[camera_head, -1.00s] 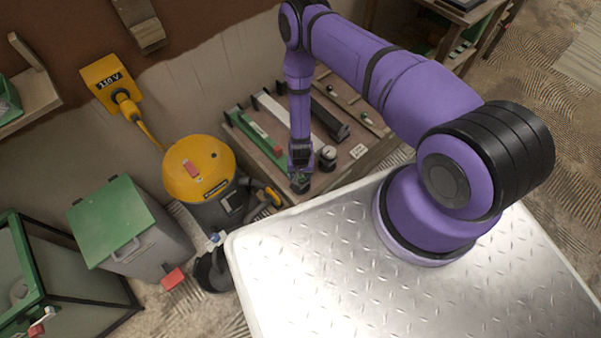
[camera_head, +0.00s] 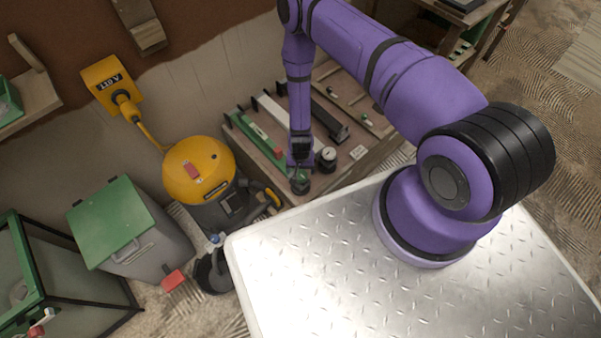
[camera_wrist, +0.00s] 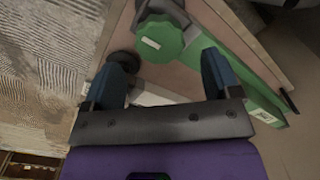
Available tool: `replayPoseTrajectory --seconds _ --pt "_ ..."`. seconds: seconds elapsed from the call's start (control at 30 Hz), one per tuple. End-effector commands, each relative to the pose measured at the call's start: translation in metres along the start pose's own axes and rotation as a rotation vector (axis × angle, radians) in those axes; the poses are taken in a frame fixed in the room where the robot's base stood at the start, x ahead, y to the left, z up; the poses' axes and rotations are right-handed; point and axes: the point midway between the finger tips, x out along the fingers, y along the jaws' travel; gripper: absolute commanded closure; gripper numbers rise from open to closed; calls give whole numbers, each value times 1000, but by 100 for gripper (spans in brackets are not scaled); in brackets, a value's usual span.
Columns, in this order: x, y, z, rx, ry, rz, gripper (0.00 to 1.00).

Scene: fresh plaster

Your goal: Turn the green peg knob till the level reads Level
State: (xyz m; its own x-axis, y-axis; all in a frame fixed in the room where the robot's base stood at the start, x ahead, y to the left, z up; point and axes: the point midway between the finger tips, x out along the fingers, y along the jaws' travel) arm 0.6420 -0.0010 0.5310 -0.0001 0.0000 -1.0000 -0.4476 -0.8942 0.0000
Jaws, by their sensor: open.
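The green peg knob (camera_wrist: 162,39) has a faceted round top with a pale label. It lies between and just beyond my gripper's blue fingertips (camera_wrist: 166,56) in the wrist view, with room on both sides. The fingers are spread and hold nothing. In the head view, my gripper (camera_head: 300,160) is low over the front of the workbench, and the green knob (camera_head: 303,175) shows partly below it. A green bar (camera_head: 257,135) with a red label lies to the left; I cannot tell whether it is the level. No level reading is legible.
A black knob with a white top (camera_head: 326,156) stands close right of my gripper. White and black bars lie behind on the bench (camera_head: 345,170). A yellow vacuum (camera_head: 200,170) and a grey bin with a green lid (camera_head: 125,225) stand to the left.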

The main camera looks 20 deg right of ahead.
Motion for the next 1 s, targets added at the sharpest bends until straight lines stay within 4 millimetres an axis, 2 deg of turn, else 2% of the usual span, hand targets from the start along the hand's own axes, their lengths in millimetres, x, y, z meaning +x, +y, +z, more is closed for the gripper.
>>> replayPoseTrajectory --seconds 0.03,0.2,0.4,1.0 --pt "-10 0 -1 0 1 -1 17" --pt "-38 0 0 0 1 -1 17" --pt "-57 0 0 0 0 0 17" --pt "-62 0 0 0 0 0 17"
